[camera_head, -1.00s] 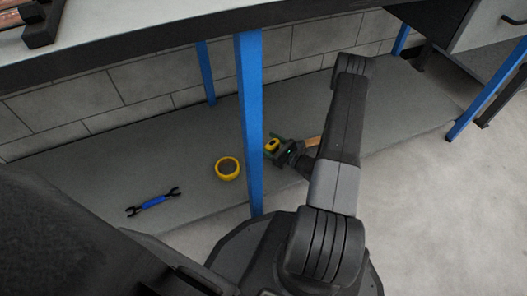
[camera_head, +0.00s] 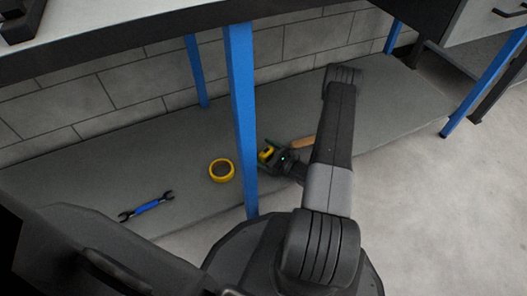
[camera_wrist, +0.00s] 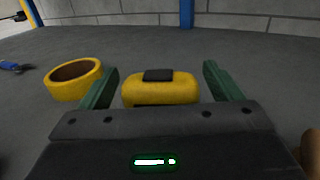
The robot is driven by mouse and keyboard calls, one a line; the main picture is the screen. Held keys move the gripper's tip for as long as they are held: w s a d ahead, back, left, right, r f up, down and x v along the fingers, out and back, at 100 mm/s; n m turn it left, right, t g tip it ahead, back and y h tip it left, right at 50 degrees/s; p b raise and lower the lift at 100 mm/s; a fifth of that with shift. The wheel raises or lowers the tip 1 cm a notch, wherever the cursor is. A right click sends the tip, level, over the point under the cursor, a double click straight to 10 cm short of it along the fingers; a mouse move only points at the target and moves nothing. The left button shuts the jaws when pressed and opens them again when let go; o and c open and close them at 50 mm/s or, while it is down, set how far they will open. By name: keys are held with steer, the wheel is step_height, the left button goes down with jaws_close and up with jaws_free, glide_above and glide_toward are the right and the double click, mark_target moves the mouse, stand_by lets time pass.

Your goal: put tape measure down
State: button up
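The yellow tape measure (camera_head: 267,154) with a black patch is at the lower shelf, right of the blue table leg. In the wrist view the tape measure (camera_wrist: 160,91) sits between the green fingers of my gripper (camera_wrist: 160,88), with a narrow gap on each side. My gripper (camera_head: 270,151) is open around it, low over the shelf. The tape measure appears to rest on the shelf; its underside is hidden by my gripper.
The grey lower shelf (camera_head: 370,115) carries a yellow tape roll (camera_head: 222,170), a blue-handled wrench (camera_head: 147,207) and a wooden handle (camera_head: 303,143) beside my gripper. A blue table leg (camera_head: 240,110) stands just left of my gripper. The workbench top (camera_head: 130,30) overhangs the shelf.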

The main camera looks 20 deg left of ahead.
steer(key=shift+r, duration=0.1)
steer(key=shift+d+r, duration=0.1)
steer(key=shift+d, duration=0.15)
steer(key=d+p, duration=0.1)
steer(key=d, duration=0.2)
steer(key=s+d+p, duration=0.1)
steer(key=d, duration=0.3)
steer(key=s+d+p, duration=0.1)
steer(key=d, duration=0.3)
steer(key=shift+s+d+p, duration=0.15)
steer(key=shift+s+p, duration=0.05)
steer(key=shift+p, duration=0.15)
steer(key=a+b, duration=0.1)
steer(key=a, duration=0.3)
steer(key=w+a+b, duration=0.1)
steer(key=a, duration=0.3)
steer(key=w+a+b, duration=0.1)
steer(key=a+b, duration=0.1)
steer(key=a, duration=0.2)
steer(key=shift+w+f, duration=0.2)
step_height(320, 180, up, 2)
steer(key=shift+r+p, duration=0.1)
steer(key=shift+p, duration=0.5)
steer(key=shift+r, duration=0.35)
steer(key=shift+d, duration=0.1)
